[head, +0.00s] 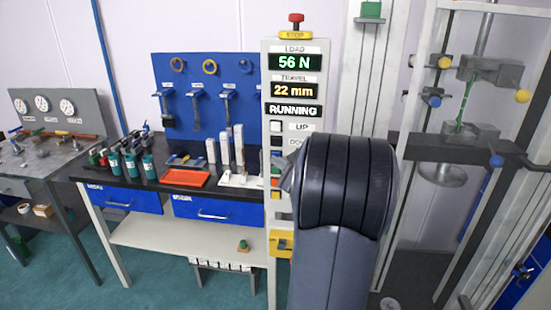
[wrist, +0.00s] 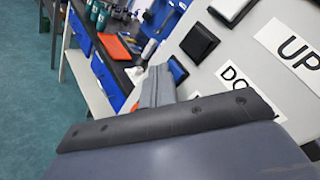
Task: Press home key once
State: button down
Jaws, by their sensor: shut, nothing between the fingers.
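The control panel (head: 294,42) is a tall pale column with displays reading 56 N, 22 mm and RUNNING. A column of keys runs down its left side, with a white key (head: 276,126) beside the UP label and a black key (head: 276,141) beside the DOWN label. My arm hides the lower labels, so I cannot read a HOME label or tell which key it is. In the wrist view, my gripper (wrist: 157,75) is shut and empty, its tips near the lower keys beyond the black key (wrist: 200,42). I cannot tell whether they touch one.
A red stop button (head: 296,19) tops the panel. Left is a bench with an orange tray (head: 185,177), bottles and blue drawers (head: 125,198). Right stands a tall test frame with clamps (head: 490,70) holding a green specimen. Floor shows free at front left.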

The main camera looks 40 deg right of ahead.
dwell(0.3)
jog(key=shift+s+a+b, duration=0.55)
jog(key=shift+a, duration=0.05)
jog(key=s+a+b, duration=0.2)
jog(key=s+a, duration=0.1)
jog(key=shift+s+a, duration=0.15)
jog(key=shift+a, duration=0.25)
dwell(0.6)
jog(key=p, duration=0.1)
jog(key=w+d+p, duration=0.1)
jog(key=p, duration=0.1)
jog(key=shift+r, duration=0.3)
jog(key=shift+f+p, duration=0.1)
jog(key=shift+p, duration=0.85)
